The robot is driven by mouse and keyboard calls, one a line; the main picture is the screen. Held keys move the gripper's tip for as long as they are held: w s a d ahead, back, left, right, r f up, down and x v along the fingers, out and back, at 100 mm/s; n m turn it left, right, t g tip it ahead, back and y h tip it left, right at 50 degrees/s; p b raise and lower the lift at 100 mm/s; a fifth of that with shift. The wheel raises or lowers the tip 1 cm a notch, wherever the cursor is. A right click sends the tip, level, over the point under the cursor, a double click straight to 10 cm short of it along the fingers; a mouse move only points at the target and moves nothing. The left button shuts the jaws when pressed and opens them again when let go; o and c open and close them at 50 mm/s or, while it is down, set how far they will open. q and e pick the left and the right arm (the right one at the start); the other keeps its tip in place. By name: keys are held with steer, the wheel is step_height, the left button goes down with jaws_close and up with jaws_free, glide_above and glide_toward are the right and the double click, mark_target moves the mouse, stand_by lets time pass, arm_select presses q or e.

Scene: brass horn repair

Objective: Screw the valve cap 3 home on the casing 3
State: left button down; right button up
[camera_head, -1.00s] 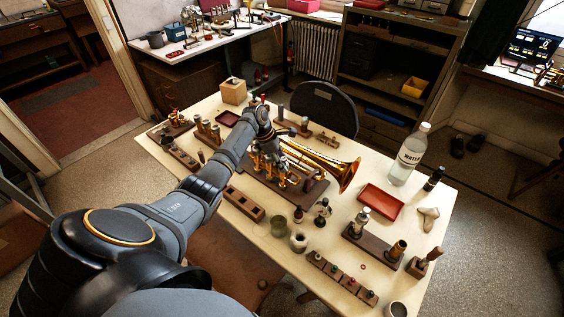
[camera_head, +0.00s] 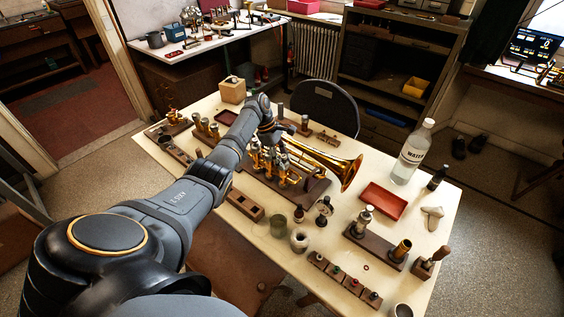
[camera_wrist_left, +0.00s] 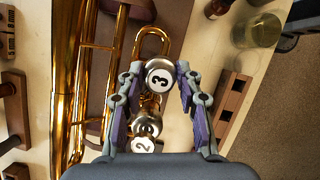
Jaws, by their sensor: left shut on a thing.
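The valve cap 3 (camera_wrist_left: 159,80) is a round silver cap with a white top marked 3. My left gripper (camera_wrist_left: 159,72) has its fingers on either side of this cap and is shut on it. The cap sits in line with the brass horn's valves; its casing is hidden below it, so I cannot tell how far it is seated. A cap marked 2 (camera_wrist_left: 144,145) shows nearer the wrist. In the head view, the brass horn (camera_head: 335,168) lies on a dark wooden board, and my left gripper (camera_head: 268,135) is over its valve area. My right gripper is not in view.
A wooden block with holes (camera_head: 245,205) lies at the table's near edge. A red tray (camera_head: 382,200), a water bottle (camera_head: 411,155) and small jars stand to the right. A block with several coloured-topped pieces (camera_head: 343,281) is at the front.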

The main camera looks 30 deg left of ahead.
arm_select(q)
steer(key=shift+m, duration=0.3)
steer(key=shift+f, duration=0.1)
steer(key=shift+f+m+b, duration=0.1)
steer(key=shift+m+b, duration=0.3)
steer(key=shift+b, duration=0.25)
steer(key=shift+w+m+g+b, duration=0.1)
steer(key=shift+m+g+b, duration=0.6)
steer(key=shift+m+b, duration=0.6)
steer(key=shift+m+g+b, duration=0.4)
steer(key=shift+m+b, duration=0.5)
steer(key=shift+b, duration=0.95)
steer(key=c, duration=0.8)
jaws_free()
steer(key=shift+r, duration=0.2)
